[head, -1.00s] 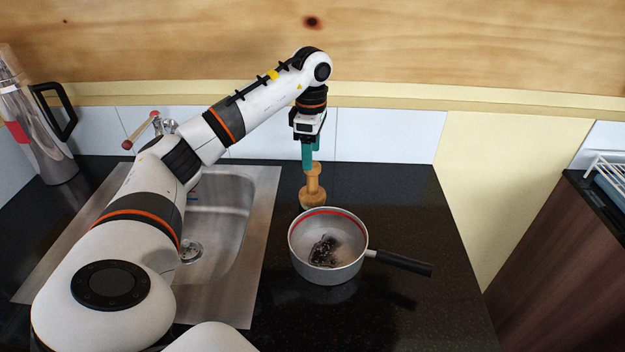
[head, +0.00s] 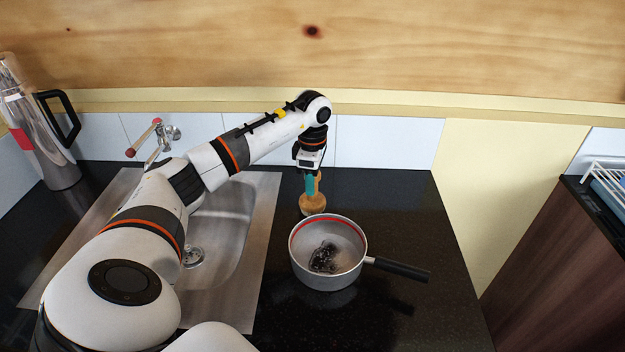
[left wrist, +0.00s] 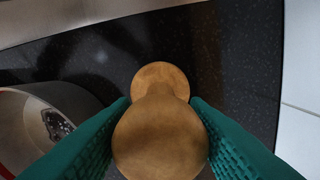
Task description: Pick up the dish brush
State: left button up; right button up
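The dish brush (head: 313,205) is a wooden piece with a rounded knob, standing on the black counter behind the saucepan. In the left wrist view the brush (left wrist: 160,138) lies between the two teal fingers, with its large round part close to the camera. My left gripper (head: 312,186) points down over the brush, and its fingers (left wrist: 160,104) are apart on both sides of it. A firm grip is not visible. The brush's upper part is partly hidden by the fingers in the head view. My right gripper is not in view.
A saucepan (head: 328,283) with dark stuff inside stands just in front of the brush, its black handle (head: 398,269) pointing right. A steel sink (head: 225,225) with a tap (head: 160,135) lies left. The tiled wall (head: 375,140) is close behind. Counter right of the brush is clear.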

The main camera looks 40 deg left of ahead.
pick_arm(q)
jog(key=c, duration=0.5)
jog(key=shift+r, duration=0.1)
jog(key=shift+c, duration=0.2)
notch_tip(320, 180, up, 10)
jog(key=shift+f+b, duration=0.1)
jog(key=shift+b, duration=0.9)
jog(key=shift+f, duration=0.1)
